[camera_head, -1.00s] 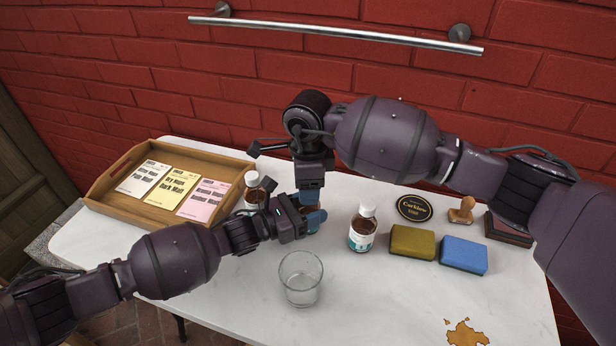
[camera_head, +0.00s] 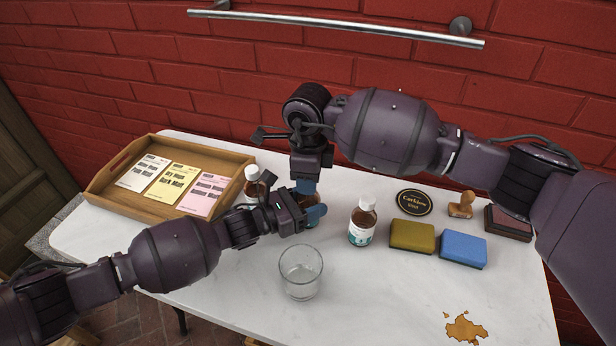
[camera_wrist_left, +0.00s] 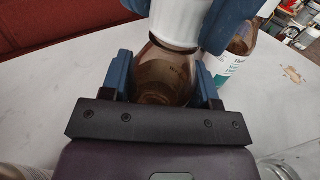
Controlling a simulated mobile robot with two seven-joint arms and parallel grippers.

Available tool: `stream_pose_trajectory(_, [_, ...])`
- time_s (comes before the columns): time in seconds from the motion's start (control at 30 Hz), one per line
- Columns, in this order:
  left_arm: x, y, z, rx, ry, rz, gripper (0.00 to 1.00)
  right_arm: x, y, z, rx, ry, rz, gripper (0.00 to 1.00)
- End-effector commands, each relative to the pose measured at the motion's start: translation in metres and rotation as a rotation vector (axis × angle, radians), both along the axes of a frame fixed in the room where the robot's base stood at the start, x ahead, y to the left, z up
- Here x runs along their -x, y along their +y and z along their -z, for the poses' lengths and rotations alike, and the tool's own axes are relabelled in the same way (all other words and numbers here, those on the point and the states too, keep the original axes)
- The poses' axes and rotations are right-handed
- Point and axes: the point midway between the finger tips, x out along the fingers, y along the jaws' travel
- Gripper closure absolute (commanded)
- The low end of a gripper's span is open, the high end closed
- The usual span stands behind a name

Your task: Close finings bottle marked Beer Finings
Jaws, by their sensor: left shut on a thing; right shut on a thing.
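A brown glass bottle (camera_wrist_left: 165,78) with a white cap (camera_wrist_left: 180,22) is in the left wrist view. My left gripper (camera_head: 307,212) is shut on the bottle's body, one blue finger on each side. My right gripper (camera_head: 306,186) points down from above, its blue fingers shut on the white cap. The cap sits at the bottle's neck; I cannot tell how tight it is. In the head view the grippers hide most of this bottle. Its label is not visible, so I cannot read its name.
A capped brown bottle (camera_head: 362,226) stands to the right, another (camera_head: 253,187) to the left. A glass (camera_head: 300,272) stands in front. A tray (camera_head: 112,172) of packets, sponges (camera_head: 412,236) (camera_head: 463,249), a round black sign (camera_head: 414,202), stamp (camera_head: 461,205) and stain (camera_head: 466,329) are around.

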Motion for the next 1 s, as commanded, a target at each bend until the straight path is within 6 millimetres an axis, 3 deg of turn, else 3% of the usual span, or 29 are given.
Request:
stream_pose_trajectory(0.07, [0.0, 0.0, 0.0, 0.0, 0.0, 0.0, 1.0, 0.0, 0.0, 0.0, 0.0, 0.001, -0.001, 0.96])
stream_pose_trajectory(0.1, [0.0, 0.0, 0.0, 0.0, 0.0, 0.0, 1.0, 0.0, 0.0, 0.0, 0.0, 0.001, -0.002, 0.63])
stream_pose_trajectory(0.27, [0.0, 0.0, 0.0, 0.0, 0.0, 0.0, 1.0, 0.0, 0.0, 0.0, 0.0, 0.001, -0.003, 0.39])
stream_pose_trajectory(0.67, [0.0, 0.0, 0.0, 0.0, 0.0, 0.0, 1.0, 0.0, 0.0, -0.007, -0.001, -0.001, -0.004, 0.38])
stream_pose_trajectory(1.0, [0.0, 0.0, 0.0, 0.0, 0.0, 0.0, 1.0, -0.001, 0.0, -0.066, 0.0, -0.004, -0.005, 0.38])
